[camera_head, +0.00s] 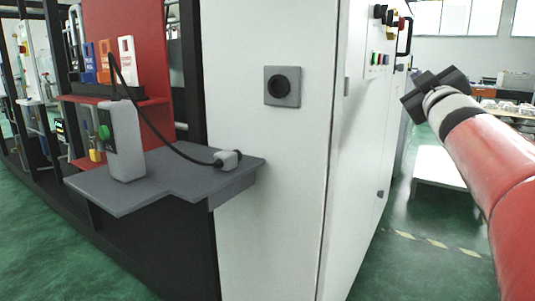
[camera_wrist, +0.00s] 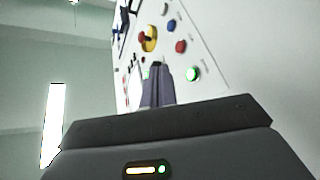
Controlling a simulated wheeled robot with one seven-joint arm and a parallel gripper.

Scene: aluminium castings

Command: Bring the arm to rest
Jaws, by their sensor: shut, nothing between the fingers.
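My red arm comes in from the right of the head view and is raised. My gripper (camera_head: 436,83) is at its end, in the air to the right of the white cabinet (camera_head: 268,150), apart from it in the picture. In the wrist view my gripper (camera_wrist: 158,88) shows as dark fingers, close together with nothing between them. Behind the fingers is a panel with a green lit button (camera_wrist: 193,74), a red button (camera_wrist: 181,46), a blue button (camera_wrist: 171,25) and a yellow-and-dark switch (camera_wrist: 149,39).
A grey shelf (camera_head: 185,180) juts from the cabinet, holding a grey box with a green button (camera_head: 123,142), cabled to a plug (camera_head: 229,158). A round socket (camera_head: 282,86) is on the cabinet. A white low table (camera_head: 440,168) stands below my arm. Green floor is open at lower right.

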